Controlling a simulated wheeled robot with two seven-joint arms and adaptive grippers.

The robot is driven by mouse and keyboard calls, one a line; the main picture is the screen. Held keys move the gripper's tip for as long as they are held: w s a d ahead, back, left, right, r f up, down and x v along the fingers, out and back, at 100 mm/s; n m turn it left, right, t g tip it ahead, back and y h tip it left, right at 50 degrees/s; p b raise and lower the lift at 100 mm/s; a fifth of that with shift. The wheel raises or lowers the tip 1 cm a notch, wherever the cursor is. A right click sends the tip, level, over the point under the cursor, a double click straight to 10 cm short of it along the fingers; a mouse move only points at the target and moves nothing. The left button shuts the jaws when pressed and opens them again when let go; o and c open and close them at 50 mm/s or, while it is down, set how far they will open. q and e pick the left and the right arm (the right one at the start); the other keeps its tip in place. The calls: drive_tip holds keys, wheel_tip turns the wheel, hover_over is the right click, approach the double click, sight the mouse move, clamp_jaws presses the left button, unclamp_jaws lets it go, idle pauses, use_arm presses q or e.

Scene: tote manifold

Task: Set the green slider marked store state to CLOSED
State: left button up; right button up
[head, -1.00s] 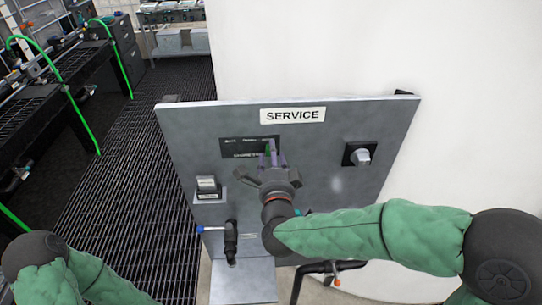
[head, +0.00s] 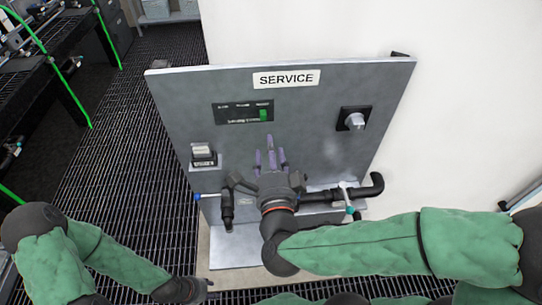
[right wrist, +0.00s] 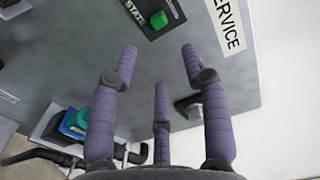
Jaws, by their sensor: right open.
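The green slider (head: 263,114) sits at the right end of a black plate (head: 232,115) on the grey SERVICE panel. The small position labels above it are too small to read. The slider also shows in the right wrist view (right wrist: 158,19), beyond the fingertips, beside lettering that reads STATE. My right gripper (head: 270,150) is open and empty, its purple fingers below the slider and apart from it. My left gripper (head: 190,290) is low at the left, small and dark, and its fingers cannot be made out.
The panel (head: 180,100) also carries a grey knob (head: 355,121) at right, a small boxed switch (head: 203,154) at left, and a blue-ended handle (head: 226,200) below. A black pipe (head: 368,190) with a valve is right of my right gripper. Grated floor lies left.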

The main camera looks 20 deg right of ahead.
drive_tip(key=shift+s+a, duration=0.15)
drive_tip(key=shift+s, duration=0.45)
drive_tip(key=shift+w+f, duration=0.1)
